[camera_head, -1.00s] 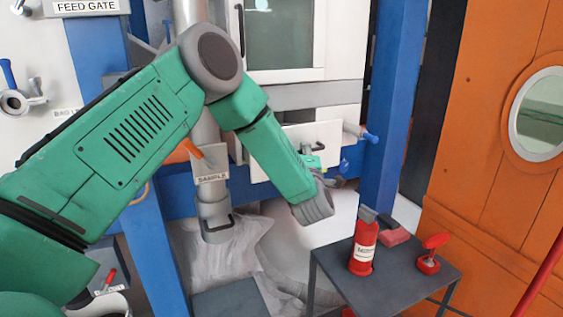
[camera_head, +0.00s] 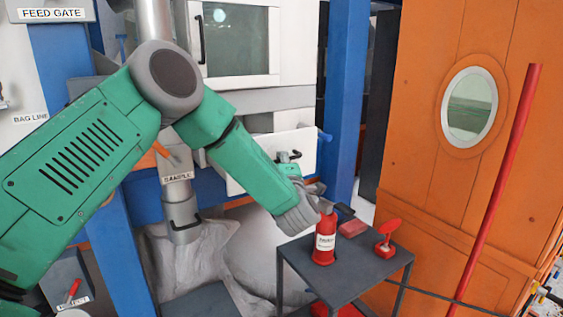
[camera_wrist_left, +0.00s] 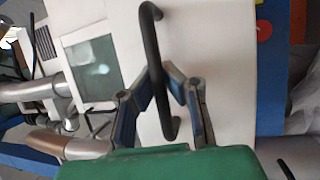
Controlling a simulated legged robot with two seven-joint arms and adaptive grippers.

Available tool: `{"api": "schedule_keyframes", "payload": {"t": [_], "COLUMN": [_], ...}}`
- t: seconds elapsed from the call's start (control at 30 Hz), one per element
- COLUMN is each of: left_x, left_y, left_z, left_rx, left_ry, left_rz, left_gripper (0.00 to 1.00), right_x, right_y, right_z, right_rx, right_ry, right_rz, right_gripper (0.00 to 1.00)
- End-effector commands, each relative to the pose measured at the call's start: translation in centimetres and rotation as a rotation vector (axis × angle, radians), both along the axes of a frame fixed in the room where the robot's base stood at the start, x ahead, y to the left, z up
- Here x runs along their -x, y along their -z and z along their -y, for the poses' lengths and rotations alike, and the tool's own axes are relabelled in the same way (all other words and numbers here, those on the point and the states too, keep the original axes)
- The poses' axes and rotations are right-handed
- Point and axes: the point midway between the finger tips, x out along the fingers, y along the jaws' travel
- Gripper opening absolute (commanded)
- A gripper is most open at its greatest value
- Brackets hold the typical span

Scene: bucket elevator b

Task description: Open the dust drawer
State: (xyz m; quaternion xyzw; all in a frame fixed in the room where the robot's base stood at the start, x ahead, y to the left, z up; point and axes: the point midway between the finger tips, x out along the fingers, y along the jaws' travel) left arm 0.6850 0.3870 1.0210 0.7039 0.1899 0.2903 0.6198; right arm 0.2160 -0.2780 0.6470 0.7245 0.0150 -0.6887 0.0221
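The white dust drawer front (camera_head: 250,172) is low on the machine, below the windowed cabinet, and appears to stand out from it. My arm covers part of it. Its dark bar handle (camera_wrist_left: 156,60) crosses the wrist view in front of the white panel (camera_wrist_left: 220,60). My left gripper (camera_wrist_left: 161,75) has its fingertips drawn together, one on each side of the handle, and appears shut on it. In the head view the left gripper (camera_head: 286,158) is at the drawer face, small and partly hidden by my wrist. My right gripper is not in view.
A dark table (camera_head: 375,265) below the gripper holds a red bottle (camera_head: 324,240), a red block (camera_head: 351,228) and a red stand-like item (camera_head: 388,238). A blue post (camera_head: 345,100) stands right of the drawer. A grey pipe (camera_head: 178,200) hangs left; an orange wall (camera_head: 430,160) is on the right.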

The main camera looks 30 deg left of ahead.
Motion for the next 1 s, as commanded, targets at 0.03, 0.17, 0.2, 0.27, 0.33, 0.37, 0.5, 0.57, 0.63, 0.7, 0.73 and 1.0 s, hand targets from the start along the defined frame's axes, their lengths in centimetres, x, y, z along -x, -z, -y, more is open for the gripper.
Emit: {"api": "schedule_keyframes", "payload": {"t": [0.03,0.17,0.2,0.27,0.33,0.37,0.5,0.57,0.63,0.7,0.73,1.0], "left_x": [0.3,0.4,0.4,0.3,0.3,0.4,0.4,0.6,1.0,1.8,2.2,6.5], "left_y": [1.0,1.1,1.0,0.9,0.8,0.7,0.6,0.6,0.7,0.9,1.0,2.0], "left_z": [-0.1,0.0,0.0,0.0,0.0,-0.1,0.0,0.1,0.7,1.5,1.8,5.9], "left_rx": [0.002,0.002,0.001,0.001,0.001,0.001,0.001,0.001,0.001,0.0,-0.001,-0.004], "left_ry": [-0.005,-0.006,-0.006,-0.005,-0.006,-0.006,-0.005,-0.005,-0.003,-0.002,-0.002,-0.001], "left_rz": [-0.024,-0.026,-0.025,-0.021,-0.018,-0.017,-0.014,-0.014,-0.015,-0.015,-0.016,-0.019], "left_gripper": [0.0,0.22,0.31,0.31,0.31,0.31,0.31,0.31,0.31,0.31,0.31,0.31], "right_x": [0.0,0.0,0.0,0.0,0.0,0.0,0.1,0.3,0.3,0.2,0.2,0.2], "right_y": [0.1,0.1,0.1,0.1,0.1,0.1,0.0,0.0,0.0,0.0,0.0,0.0], "right_z": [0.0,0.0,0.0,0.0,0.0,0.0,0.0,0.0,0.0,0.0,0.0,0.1], "right_rx": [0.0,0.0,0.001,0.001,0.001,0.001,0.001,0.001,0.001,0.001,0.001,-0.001], "right_ry": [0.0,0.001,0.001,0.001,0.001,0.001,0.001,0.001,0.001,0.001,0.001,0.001], "right_rz": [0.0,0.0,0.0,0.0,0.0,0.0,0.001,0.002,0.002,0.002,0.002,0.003], "right_gripper": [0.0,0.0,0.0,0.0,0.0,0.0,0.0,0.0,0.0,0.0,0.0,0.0]}}
